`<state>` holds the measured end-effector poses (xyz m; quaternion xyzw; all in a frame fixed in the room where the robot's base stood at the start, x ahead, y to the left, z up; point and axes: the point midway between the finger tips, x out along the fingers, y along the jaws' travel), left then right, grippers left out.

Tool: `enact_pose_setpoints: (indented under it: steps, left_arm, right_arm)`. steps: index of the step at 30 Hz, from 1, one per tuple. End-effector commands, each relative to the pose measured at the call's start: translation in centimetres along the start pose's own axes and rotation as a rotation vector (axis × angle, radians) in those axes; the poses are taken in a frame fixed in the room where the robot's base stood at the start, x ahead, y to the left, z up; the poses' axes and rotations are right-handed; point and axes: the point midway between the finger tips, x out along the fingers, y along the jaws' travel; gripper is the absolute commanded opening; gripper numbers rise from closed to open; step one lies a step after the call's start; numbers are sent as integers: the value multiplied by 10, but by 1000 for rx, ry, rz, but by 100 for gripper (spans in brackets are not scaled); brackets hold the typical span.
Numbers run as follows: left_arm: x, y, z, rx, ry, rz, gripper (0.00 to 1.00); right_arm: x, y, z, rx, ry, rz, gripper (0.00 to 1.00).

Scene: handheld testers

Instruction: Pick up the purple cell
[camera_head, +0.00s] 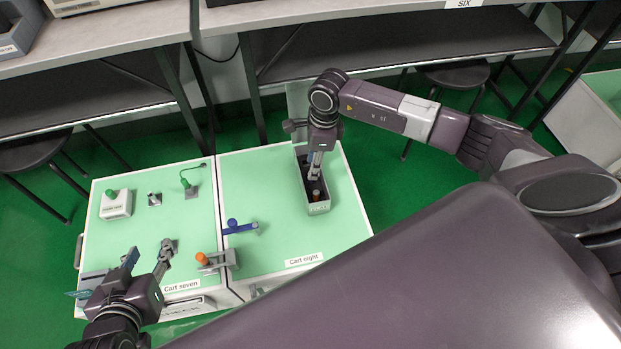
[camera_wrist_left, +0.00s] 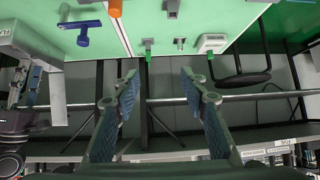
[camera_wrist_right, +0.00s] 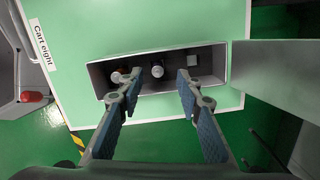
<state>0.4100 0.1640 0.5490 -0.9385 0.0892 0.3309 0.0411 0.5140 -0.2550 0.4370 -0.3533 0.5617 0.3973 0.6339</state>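A grey open box (camera_head: 319,208) stands on cart eight. My right gripper (camera_head: 315,172) reaches down into it. In the right wrist view the same box (camera_wrist_right: 215,62) holds a cell with a pale top and brownish side (camera_wrist_right: 121,76), a dark cell with a pale top (camera_wrist_right: 157,72) and a pale block (camera_wrist_right: 193,60). No cell is plainly purple; the dark one's hue is hard to tell. My right gripper (camera_wrist_right: 158,78) is open, with the dark cell between its fingertips in the picture. Contact is not visible. My left gripper (camera_head: 150,254) is open and empty above cart seven.
Cart seven (camera_head: 130,222) carries a white green-topped device (camera_head: 115,204), a green-handled piece (camera_head: 190,189) and an orange-handled piece (camera_head: 217,261). A blue piece (camera_head: 240,228) lies on cart eight (camera_head: 265,185). Workbenches stand behind.

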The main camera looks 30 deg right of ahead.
Motion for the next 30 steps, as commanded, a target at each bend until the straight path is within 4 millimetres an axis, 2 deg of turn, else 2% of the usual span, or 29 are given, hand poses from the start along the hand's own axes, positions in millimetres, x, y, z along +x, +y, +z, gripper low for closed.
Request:
enact_pose_setpoints:
  steps: [3,10,15,21,23,30]
  left_arm:
    - [4,3,-23,1,104,7,40]
    - [2,9,-66,2,283,17,40]
    - [-1,10,-78,2,334,20,40]
    - [-1,10,-80,2,338,20,40]
    - [-1,10,-80,2,337,20,40]
    - [-1,10,-79,2,336,20,40]
  right_arm:
    - [17,3,1,0,0,3,33]
    - [39,4,1,1,-1,2,33]
    - [44,4,2,0,-1,1,33]
    - [44,4,1,0,-1,1,33]
    - [44,4,1,0,-1,1,28]
    - [44,4,1,0,-1,1,2]
